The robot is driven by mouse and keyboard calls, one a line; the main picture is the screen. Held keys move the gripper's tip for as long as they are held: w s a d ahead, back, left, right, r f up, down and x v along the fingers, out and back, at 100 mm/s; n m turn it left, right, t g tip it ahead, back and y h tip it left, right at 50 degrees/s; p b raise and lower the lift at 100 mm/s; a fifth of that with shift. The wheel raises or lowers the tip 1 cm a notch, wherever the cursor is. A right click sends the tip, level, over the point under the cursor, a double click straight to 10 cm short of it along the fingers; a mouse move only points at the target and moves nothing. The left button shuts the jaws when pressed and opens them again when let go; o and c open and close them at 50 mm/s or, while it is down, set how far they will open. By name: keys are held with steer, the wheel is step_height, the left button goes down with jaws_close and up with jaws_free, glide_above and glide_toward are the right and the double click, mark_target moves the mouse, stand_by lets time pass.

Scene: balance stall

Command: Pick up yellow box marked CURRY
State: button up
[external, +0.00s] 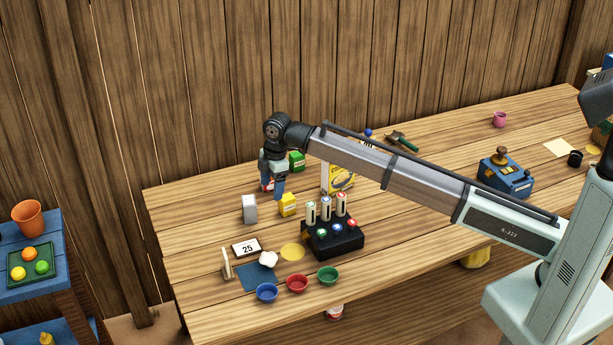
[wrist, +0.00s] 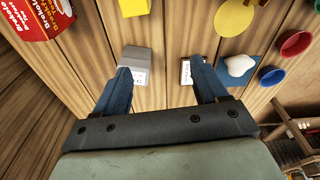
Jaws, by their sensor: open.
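A small yellow box (external: 288,205) with a pale label stands on the table, right of a grey box (external: 250,209). Its label is too small to read. In the wrist view a yellow box (wrist: 133,7) is cut off by the top edge, beyond the grey box (wrist: 136,62). My gripper (external: 272,191) hangs fingers down above the table, just up and left of the yellow box in the external view. In the wrist view my gripper (wrist: 165,75) is open and empty, with its blue fingers wide apart.
A dark rack (external: 335,243) with several tubes stands to the right. A "25" card (external: 246,247) and bowls (external: 297,284) are in front.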

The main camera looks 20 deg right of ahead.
steer(key=h, duration=0.1)
glide_toward(288, 204)
steer(key=w+r, duration=0.2)
step_height(288, 204, down, 9)
steer(key=shift+d+r, duration=0.1)
steer(key=shift+d+f, duration=0.2)
steer(key=shift+f, duration=2.4)
steer(key=c, duration=1.1)
